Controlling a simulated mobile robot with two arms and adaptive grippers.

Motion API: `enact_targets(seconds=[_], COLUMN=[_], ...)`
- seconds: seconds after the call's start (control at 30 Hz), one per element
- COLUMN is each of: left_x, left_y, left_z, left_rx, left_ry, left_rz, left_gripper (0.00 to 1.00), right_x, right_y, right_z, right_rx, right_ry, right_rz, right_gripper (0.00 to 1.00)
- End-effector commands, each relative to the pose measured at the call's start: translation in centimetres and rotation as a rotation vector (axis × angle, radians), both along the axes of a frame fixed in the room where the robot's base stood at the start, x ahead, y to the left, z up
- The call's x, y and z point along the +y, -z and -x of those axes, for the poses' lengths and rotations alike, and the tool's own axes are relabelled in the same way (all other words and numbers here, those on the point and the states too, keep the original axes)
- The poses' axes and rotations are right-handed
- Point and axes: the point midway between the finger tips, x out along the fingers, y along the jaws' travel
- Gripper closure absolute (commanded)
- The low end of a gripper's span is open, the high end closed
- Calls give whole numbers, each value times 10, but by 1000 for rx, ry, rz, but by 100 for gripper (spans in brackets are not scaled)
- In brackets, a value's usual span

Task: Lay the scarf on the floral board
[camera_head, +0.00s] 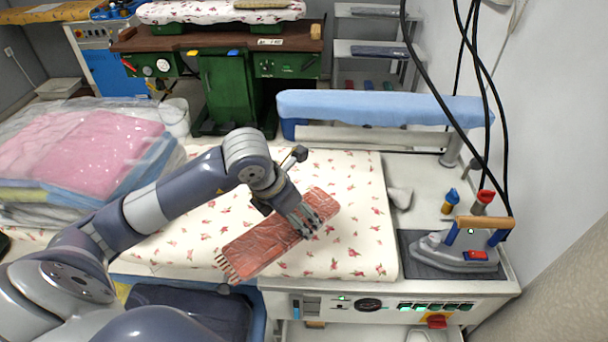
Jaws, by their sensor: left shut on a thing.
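My right gripper is not in view.
An iron (462,248) sits on a dark pad right of the board, with black cables above it. A blue sleeve board (380,108) runs behind. Folded, plastic-covered laundry (85,150) piles up at the left. The board's right part around the scarf is clear.

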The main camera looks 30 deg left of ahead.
Motion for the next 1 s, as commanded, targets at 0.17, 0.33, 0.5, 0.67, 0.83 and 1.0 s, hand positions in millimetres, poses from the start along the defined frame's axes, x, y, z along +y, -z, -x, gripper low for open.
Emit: enact_targets(seconds=[0.17,0.33,0.5,0.67,0.83,1.0], left_x=[5,9,13,15,16,16], left_y=[-1,2,6,9,9,35], left_z=[-39,-72,-101,-116,-125,-124], left_rx=[-1,0,1,-2,-2,4], left_ry=[-3,-1,-1,0,0,2], left_rz=[3,3,2,2,2,2], left_gripper=[54,54,54,54,54,54], right_x=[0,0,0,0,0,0], right_y=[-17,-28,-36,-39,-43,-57], right_z=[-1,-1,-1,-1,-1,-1], right_rx=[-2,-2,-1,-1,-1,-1], right_ry=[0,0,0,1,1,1], right_rz=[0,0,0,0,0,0], right_gripper=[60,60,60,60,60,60])
